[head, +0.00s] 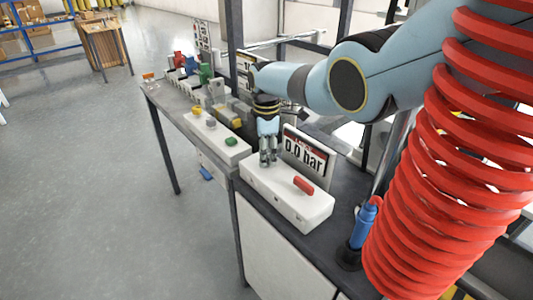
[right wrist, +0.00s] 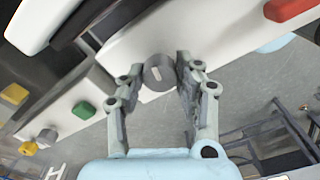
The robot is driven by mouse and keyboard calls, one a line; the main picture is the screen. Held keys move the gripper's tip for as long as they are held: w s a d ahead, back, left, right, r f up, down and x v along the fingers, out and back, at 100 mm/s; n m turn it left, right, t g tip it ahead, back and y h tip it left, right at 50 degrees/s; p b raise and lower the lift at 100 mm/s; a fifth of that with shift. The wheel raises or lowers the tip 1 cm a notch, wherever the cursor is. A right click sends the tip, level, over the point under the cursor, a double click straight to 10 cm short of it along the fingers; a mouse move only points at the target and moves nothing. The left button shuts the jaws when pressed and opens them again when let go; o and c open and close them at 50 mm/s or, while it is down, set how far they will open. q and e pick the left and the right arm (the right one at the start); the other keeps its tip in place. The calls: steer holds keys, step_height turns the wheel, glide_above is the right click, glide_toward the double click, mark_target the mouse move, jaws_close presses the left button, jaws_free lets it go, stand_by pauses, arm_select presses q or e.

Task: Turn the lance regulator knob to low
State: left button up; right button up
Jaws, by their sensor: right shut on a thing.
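The lance regulator knob (right wrist: 158,73) is a round grey dial with a pale mark on its face, on a white box (head: 270,193). In the right wrist view it sits between the two fingers of my right gripper (right wrist: 160,82), which is shut on it. In the head view my right gripper (head: 268,160) reaches down to the far end of the white box and hides the knob. A display (head: 306,158) behind the box reads 0.0 bar. My left gripper is not in view.
A red lever (head: 304,185) is on the near end of the same box. Another white box (head: 222,142) has a green button (head: 231,141) and other controls. A blue tool (head: 363,225) stands in a black holder, beside a large red coil (head: 440,190). Open floor is on the left.

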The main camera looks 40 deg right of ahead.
steer(key=shift+n, duration=1.2)
steer(key=o, duration=1.1)
steer(key=shift+o, duration=0.2)
steer(key=shift+r, duration=0.1)
step_height(320, 180, up, 12)
